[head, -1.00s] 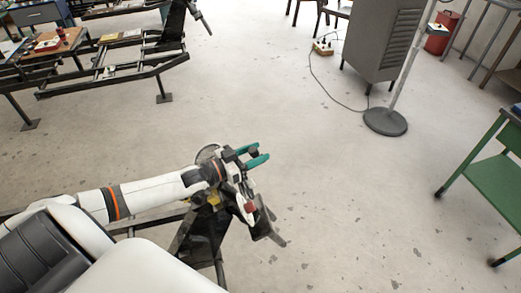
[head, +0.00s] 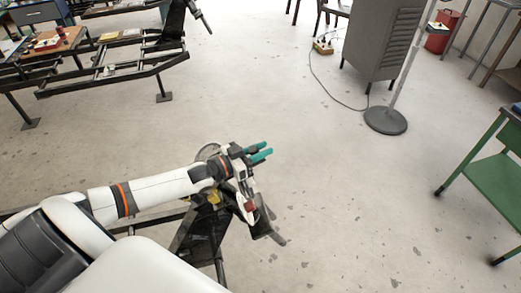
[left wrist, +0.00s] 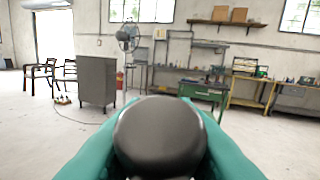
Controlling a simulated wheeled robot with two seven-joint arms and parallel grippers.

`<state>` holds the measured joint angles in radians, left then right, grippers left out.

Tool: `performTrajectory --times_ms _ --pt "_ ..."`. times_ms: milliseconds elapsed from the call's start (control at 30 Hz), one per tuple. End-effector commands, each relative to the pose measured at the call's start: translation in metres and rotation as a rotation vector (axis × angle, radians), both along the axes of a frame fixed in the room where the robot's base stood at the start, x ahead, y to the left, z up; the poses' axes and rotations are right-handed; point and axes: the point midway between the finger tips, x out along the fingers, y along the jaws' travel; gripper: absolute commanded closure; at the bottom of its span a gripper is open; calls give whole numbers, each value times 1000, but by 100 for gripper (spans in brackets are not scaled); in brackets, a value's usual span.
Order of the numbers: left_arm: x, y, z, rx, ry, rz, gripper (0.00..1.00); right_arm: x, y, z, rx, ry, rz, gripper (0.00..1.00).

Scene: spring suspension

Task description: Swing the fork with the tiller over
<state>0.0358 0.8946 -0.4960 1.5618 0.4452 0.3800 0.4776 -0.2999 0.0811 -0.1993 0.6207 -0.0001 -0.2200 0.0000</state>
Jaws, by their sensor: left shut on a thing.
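My left gripper (head: 258,152) has teal fingers and is near the middle of the head view. It is shut on a dark, rounded knob-like end (left wrist: 160,132), which fills the space between the teal fingers in the left wrist view. I take this to be the tiller's grip; its shaft is hidden. A dark metal frame (head: 188,240), which looks like the fork assembly, stands below my left forearm and is partly covered by it. A dark plate (head: 268,229) sticks out at its right end. My right gripper is not in view.
The concrete floor right of the gripper is clear. A grey cabinet (head: 382,45), a round stand base (head: 386,121) and a cable lie farther back. A green table (head: 497,165) stands at the right. A long dark chassis frame (head: 115,77) stands at the upper left.

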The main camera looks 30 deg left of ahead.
Motion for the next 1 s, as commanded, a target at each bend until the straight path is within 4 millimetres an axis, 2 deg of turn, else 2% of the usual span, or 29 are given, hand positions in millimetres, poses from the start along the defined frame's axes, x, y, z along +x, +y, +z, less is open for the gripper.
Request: performTrajectory --times_ms 367,733,1000 --pt "-15 -15 -3 40 -31 -115 100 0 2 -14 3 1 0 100" --pt "-55 -46 -7 127 -105 -383 100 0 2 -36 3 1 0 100" --pt "-82 -58 -12 177 -148 -544 100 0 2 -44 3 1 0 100"
